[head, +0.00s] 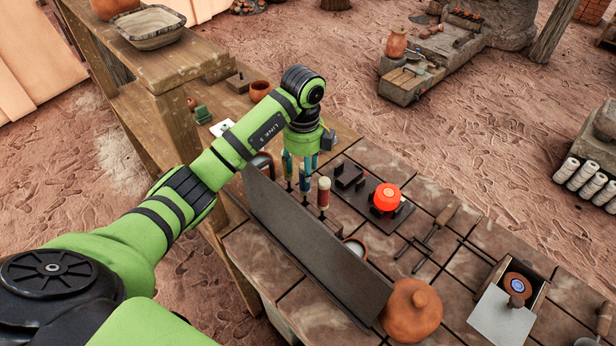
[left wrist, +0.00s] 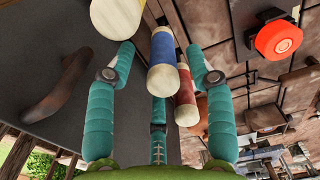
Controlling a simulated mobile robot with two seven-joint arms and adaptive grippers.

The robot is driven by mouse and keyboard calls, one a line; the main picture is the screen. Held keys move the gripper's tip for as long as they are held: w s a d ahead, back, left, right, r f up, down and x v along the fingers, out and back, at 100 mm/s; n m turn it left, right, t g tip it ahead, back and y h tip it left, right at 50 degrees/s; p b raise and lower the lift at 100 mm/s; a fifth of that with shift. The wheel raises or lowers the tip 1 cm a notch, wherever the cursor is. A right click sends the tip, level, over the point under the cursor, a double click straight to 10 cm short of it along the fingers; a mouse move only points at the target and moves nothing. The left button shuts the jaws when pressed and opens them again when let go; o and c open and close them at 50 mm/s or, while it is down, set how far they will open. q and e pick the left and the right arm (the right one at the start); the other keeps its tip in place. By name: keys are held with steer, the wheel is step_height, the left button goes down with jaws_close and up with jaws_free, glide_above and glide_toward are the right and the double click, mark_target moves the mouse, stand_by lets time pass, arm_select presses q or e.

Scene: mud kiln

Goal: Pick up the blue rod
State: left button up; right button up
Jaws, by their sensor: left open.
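The blue rod (left wrist: 162,60) has pale ends and shows in the left wrist view between the teal fingers of my left gripper (left wrist: 160,50). The gripper is open and does not grip it; whether a finger touches it is unclear. In the head view the blue rod (head: 305,181) stands upright on the bench, partly hidden under my left gripper (head: 301,165). A red rod (left wrist: 186,95) with pale ends is close beside it; it also shows in the head view (head: 323,192). A yellow rod (left wrist: 112,18) is cut off at the top of the wrist view. My right gripper is out of view.
A long dark upright panel (head: 310,250) runs along the left of the rods. An orange-red round object (head: 387,197) sits on a dark plate to the right. A clay pot (head: 411,310) stands near the front edge. Tools (head: 432,235) lie on the tiled bench.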

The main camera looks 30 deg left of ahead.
mark_target(305, 193)
arm_select(q)
steer(key=f+p, duration=0.1)
steer(key=f, duration=0.1)
steer(key=f+p, duration=0.1)
steer(key=f, duration=0.1)
steer(key=shift+d+f, duration=0.2)
steer(key=shift+f, duration=0.05)
steer(key=shift+f+p, duration=0.3)
steer(key=shift+f, duration=0.25)
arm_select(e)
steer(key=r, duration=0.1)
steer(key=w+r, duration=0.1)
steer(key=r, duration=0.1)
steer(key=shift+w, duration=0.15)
arm_select(q)
jaws_close()
